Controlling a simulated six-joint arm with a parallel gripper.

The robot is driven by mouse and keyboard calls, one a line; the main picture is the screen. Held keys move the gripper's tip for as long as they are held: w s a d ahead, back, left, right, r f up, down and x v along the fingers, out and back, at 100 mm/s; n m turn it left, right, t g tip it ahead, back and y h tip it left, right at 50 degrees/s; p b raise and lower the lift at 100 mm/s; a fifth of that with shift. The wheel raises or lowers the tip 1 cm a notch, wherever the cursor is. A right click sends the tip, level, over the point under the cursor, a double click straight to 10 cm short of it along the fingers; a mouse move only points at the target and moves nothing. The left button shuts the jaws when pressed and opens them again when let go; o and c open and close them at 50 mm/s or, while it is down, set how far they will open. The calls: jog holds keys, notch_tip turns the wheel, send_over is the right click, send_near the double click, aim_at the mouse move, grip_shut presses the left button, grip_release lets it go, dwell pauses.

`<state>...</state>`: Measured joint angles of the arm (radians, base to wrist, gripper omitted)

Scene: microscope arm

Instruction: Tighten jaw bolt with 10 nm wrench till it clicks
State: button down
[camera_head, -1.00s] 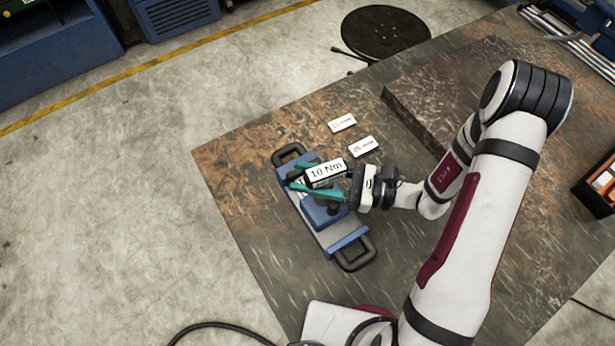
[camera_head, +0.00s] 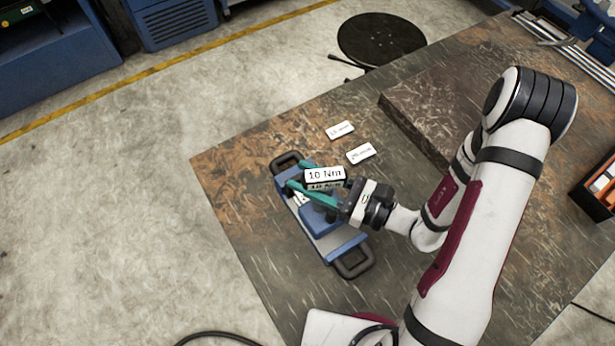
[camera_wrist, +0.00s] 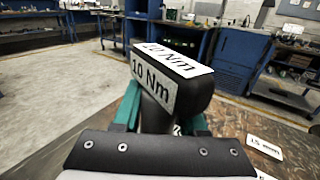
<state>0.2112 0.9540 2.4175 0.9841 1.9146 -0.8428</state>
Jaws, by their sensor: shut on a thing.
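My gripper (camera_head: 298,176) has teal fingers and is shut on the 10 Nm wrench (camera_head: 325,174). The wrench shows as a black block with white "10 Nm" labels, and in the wrist view its block (camera_wrist: 172,80) stands up between the teal fingers. The wrench's lower end and the jaw bolt are hidden in both views, so I cannot tell how they meet. The blue vise (camera_head: 322,222) lies below my gripper on the table, with a black loop handle at each end.
Two small white labels, one marked "15 mm" (camera_head: 340,130) and one a blurred "mm" label (camera_head: 361,153), lie behind the vise on the brown table (camera_head: 235,165). A raised slab (camera_head: 440,100) is at the back right. An orange-and-black bin (camera_head: 598,190) stands at the right edge.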

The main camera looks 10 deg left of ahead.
notch_tip(320, 180, up, 5)
jog(key=shift+r, duration=0.15)
dwell(0.4)
